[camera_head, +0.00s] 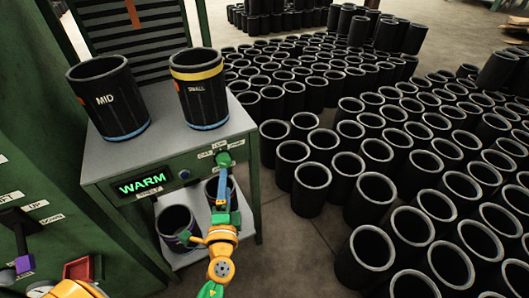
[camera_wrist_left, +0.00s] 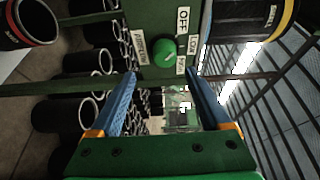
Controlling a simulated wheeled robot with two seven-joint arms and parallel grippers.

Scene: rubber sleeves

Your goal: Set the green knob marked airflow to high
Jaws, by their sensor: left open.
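The green knob (camera_head: 224,159) sits on the front face of the green cabinet (camera_head: 256,190), to the right of the WARM display. It also shows in the left wrist view (camera_wrist_left: 165,50), between a label reading AIRFLOW (camera_wrist_left: 140,47) and the labels OFF (camera_wrist_left: 183,19), LOW (camera_wrist_left: 192,42) and a third that is hard to read. I cannot tell which setting the knob points to. My left gripper (camera_head: 223,170) is open, its blue fingers pointing at the knob. In the left wrist view the fingers (camera_wrist_left: 160,75) stand apart with the knob beyond their tips. My right gripper is not in view.
Two black sleeves, MID (camera_head: 108,112) and SMALL (camera_head: 201,100), stand on the cabinet top. A green-lit WARM display (camera_head: 142,183) and a blue button (camera_head: 184,174) are left of the knob. More sleeves sit on the lower shelf. Many sleeves crowd the floor at right.

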